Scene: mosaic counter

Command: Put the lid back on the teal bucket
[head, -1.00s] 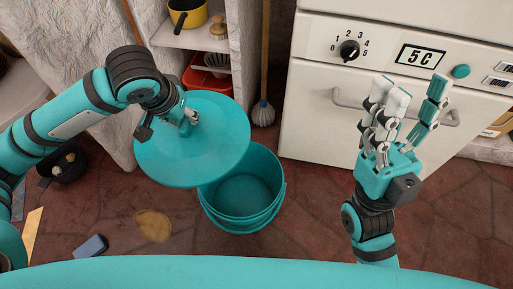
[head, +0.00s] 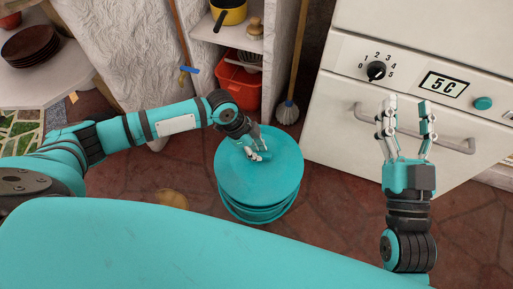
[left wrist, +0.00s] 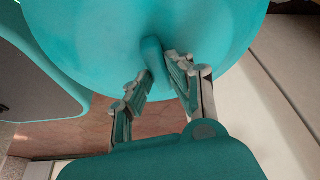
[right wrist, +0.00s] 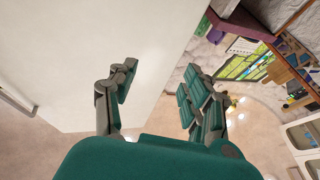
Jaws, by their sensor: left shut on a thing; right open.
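The teal lid (head: 250,181) is over the top of the teal bucket (head: 259,215), which stands on the floor. The lid covers the bucket's opening in the head view; whether it is fully seated I cannot tell. My left gripper (head: 257,155) is shut on the lid's handle. In the left wrist view the handle (left wrist: 153,56) stands between the fingers (left wrist: 160,80), with the lid (left wrist: 95,40) beyond. My right gripper (head: 407,110) is open and empty in front of the white oven, its fingers pointing up in the head view. It also shows empty in the right wrist view (right wrist: 158,88).
The white oven (head: 345,150) with a handle bar stands at the right. A broom (head: 288,110) leans beside it. A shelf holds a yellow pot (head: 228,13) and a red bin (head: 240,88). A brown patch (head: 173,198) lies on the floor left of the bucket.

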